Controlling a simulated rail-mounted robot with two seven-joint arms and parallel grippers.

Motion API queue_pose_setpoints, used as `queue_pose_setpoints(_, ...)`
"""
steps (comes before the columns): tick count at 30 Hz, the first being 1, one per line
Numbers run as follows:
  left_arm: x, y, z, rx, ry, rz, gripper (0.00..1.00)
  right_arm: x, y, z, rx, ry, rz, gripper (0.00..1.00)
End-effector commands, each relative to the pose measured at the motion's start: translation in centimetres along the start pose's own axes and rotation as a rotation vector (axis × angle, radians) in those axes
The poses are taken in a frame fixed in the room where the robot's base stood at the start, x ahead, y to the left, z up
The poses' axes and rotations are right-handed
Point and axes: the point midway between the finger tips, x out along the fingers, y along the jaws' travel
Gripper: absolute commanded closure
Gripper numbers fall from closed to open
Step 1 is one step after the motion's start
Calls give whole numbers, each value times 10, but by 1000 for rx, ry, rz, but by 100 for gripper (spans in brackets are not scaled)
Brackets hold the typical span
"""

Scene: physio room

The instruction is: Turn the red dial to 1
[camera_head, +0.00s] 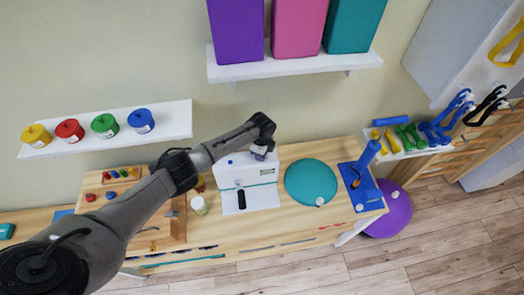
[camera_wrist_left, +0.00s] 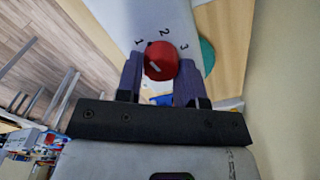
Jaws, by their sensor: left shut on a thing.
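The red dial (camera_wrist_left: 161,58) sits on the white device (camera_head: 236,172), which stands on the wooden bench below the wall shelves. The wrist view shows the numbers 1, 2 and 3 printed in an arc on the device's white face (camera_wrist_left: 152,14) beyond the dial. A pale mark shows on the dial, but I cannot tell which number it points to. My left gripper (camera_head: 261,154) is at the top of the device, its two fingers on either side of the dial and shut on it. In the head view the gripper hides the dial. My right gripper is not in view.
A teal dome (camera_head: 311,182) stands just right of the device, with a blue stand (camera_head: 361,187) beyond it. A white-lidded jar (camera_head: 199,205) and a wooden board (camera_head: 150,218) are on its left. A shelf (camera_head: 175,121) holds several coloured pots.

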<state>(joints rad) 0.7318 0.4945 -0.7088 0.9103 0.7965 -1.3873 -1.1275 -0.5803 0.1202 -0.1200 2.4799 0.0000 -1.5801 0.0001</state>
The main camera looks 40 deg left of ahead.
Motion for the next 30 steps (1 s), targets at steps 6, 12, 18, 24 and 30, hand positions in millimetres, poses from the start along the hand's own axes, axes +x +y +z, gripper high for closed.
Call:
queue_pose_setpoints(6, -2, 0, -1, -154, 1, 1, 89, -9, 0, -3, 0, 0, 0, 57)
queue_pose_setpoints(12, -2, -1, -1, -254, 1, 1, 89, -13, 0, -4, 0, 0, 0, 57)
queue_pose_setpoints(18, -2, -1, -1, -310, 1, 0, 89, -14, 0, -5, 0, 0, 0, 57)
queue_pose_setpoints(24, -2, -2, -1, -330, 2, 0, 89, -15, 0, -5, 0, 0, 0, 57)
queue_pose_setpoints(30, -2, -2, -1, -333, 2, 0, 89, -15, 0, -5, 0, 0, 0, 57)
